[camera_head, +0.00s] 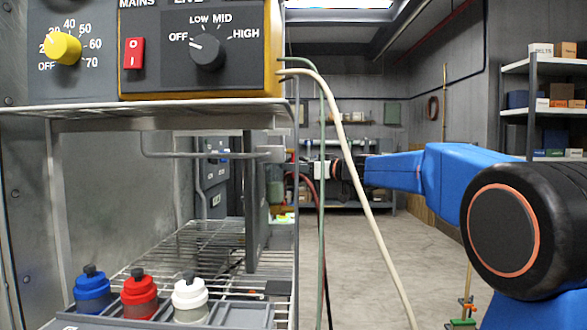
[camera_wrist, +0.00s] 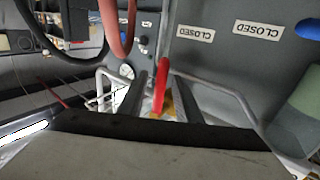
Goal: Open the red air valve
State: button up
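The red valve lever (camera_wrist: 161,82) shows in the wrist view as a narrow upright bar in front of a grey panel (camera_wrist: 225,65). Upside-down CLOSED labels (camera_wrist: 195,33) are on that panel. My gripper (camera_wrist: 160,88) is open, with one dark finger on each side of the lever. Gaps show between lever and fingers; contact is not visible. The lever's lower part has something yellow around it and is partly hidden. In the head view my blue arm reaches away to the left; its end is small behind the hoses, and the lever cannot be made out.
A blue piece (camera_wrist: 308,29) is at the right.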

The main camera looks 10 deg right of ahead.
grip_shut()
jog(key=shift+s, duration=0.1)
jog(key=s+a+r+m+g+h, duration=0.1)
jog(key=s+r+m+g, duration=0.3)
jog(key=m+g, duration=0.6)
jog(key=shift+s+r+m+g, duration=0.25)
jog(key=shift+r+m+g, duration=0.15)
jog(key=shift+m, duration=0.2)
dwell(0.6)
jog(key=shift+a+r, duration=0.1)
dwell(0.4)
